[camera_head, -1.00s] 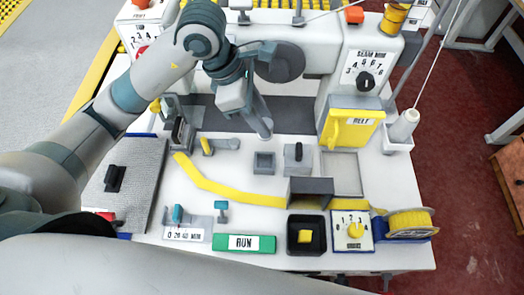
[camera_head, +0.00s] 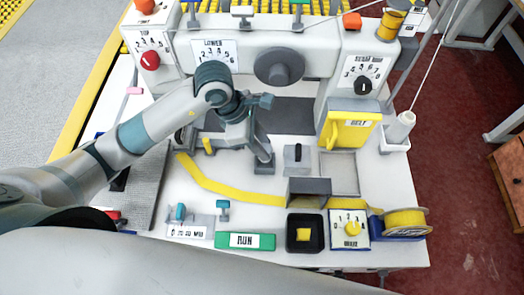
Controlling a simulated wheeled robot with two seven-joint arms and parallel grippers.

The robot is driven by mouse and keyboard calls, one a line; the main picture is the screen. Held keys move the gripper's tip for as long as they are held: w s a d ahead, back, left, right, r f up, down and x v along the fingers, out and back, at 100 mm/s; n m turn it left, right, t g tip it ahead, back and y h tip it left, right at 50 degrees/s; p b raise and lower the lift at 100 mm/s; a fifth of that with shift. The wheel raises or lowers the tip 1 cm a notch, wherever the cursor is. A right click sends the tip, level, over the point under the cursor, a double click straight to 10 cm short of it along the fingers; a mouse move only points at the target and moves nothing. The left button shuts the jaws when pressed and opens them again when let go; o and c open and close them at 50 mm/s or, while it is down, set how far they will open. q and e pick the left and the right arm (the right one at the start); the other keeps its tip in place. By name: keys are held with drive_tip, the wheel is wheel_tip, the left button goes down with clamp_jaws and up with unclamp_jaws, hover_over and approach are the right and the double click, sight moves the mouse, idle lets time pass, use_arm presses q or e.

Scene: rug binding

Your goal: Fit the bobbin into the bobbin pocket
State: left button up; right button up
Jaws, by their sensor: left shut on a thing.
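My left gripper (camera_head: 262,158) reaches down over the white table, at the spot where a small grey square open box stood in view before. The gripper now covers most of that box, which looks like the bobbin pocket. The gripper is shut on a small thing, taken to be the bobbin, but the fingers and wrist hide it. I cannot tell whether it is inside the box or just above it. A grey block with a black handle (camera_head: 297,158) stands just right of the gripper. My right gripper is not in view.
A yellow binding strip (camera_head: 225,193) curves in front of the gripper. The yellow belt cover (camera_head: 350,130), a black tray with a yellow piece (camera_head: 290,247), a green RUN bar (camera_head: 228,240) and a yellow spool (camera_head: 406,220) are around. The machine head (camera_head: 240,62) stands behind.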

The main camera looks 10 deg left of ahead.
use_arm(q)
wheel_tip(320, 180, down, 4)
drive_tip(key=shift+r+p, duration=0.25)
drive_tip(key=shift+p, duration=0.3)
drive_tip(key=shift+f, duration=0.35)
drive_tip(key=shift+f, duration=0.1)
drive_tip(key=shift+f, duration=0.1)
drive_tip(key=o, duration=1.1)
drive_tip(key=shift+r, duration=0.3)
